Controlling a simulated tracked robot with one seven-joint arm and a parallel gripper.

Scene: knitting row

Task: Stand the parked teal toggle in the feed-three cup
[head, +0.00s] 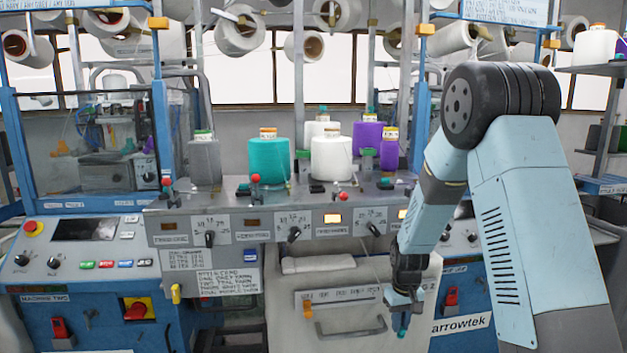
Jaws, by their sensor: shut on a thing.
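My gripper (403,303) points down at the lower right, in front of the pale front cover of the machine. It is shut on a small teal toggle (402,331), which hangs below the fingers, clear of any surface. The machine's metal ledge (275,197) is above and left of my gripper. The feed labels on the panel are too small to read surely, so I cannot tell which cup is feed three.
Teal (268,160), white (331,160) and purple (367,138) yarn cones stand on the ledge. Red-knobbed levers (255,180) and panel dials (294,234) stick out along the front. A drawer handle (350,331) is left of my gripper.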

